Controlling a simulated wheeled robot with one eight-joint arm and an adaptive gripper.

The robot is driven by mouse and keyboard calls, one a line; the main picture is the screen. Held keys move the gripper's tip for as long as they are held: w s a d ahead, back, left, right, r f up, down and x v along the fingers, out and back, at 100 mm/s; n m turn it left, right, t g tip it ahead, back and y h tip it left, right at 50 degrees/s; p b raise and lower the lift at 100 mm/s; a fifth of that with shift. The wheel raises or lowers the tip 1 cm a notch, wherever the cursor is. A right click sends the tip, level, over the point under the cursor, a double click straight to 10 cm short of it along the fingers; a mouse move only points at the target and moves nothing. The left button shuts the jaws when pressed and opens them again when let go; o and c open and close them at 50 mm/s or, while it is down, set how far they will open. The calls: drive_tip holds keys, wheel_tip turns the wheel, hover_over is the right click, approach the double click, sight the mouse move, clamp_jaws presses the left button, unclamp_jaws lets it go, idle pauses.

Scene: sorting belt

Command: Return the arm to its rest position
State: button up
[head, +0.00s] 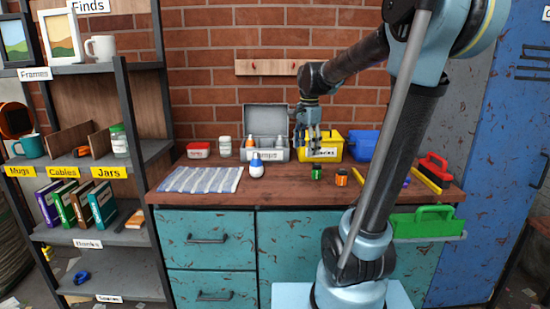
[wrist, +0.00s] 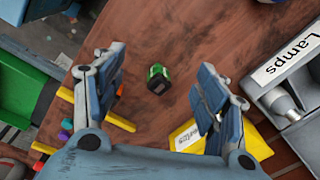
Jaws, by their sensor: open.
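My gripper (head: 313,142) hangs at the end of my bent arm, above the workbench and in front of the yellow bin (head: 331,144). In the wrist view its two fingers (wrist: 159,70) are spread apart with nothing held between them. A small green and black item (wrist: 158,78) lies on the bench below the gap between the fingers, apart from them. It also shows in the head view (head: 316,173).
A small orange item (head: 341,177) stands beside the green one. A grey case (head: 278,155) labelled Lamps, a blue bin (head: 365,144), a white and blue bulb (head: 257,168) and a striped cloth (head: 201,180) are on the bench (head: 285,192). A shelf (head: 110,237) stands at left.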

drive_tip(key=s+d+f+n, duration=0.3)
drive_tip(key=s+f+n, duration=0.3)
drive_tip(key=s+f, duration=0.3)
drive_tip(key=s+d+f+n+t, duration=0.1)
drive_tip(key=s+d+f+n, duration=0.3)
drive_tip(key=s, duration=1.1)
wheel_tip(320, 180, down, 5)
drive_tip(key=n, duration=0.2)
drive_tip(key=shift+d+r+n, duration=0.15)
drive_tip(key=shift+d+n, duration=0.15)
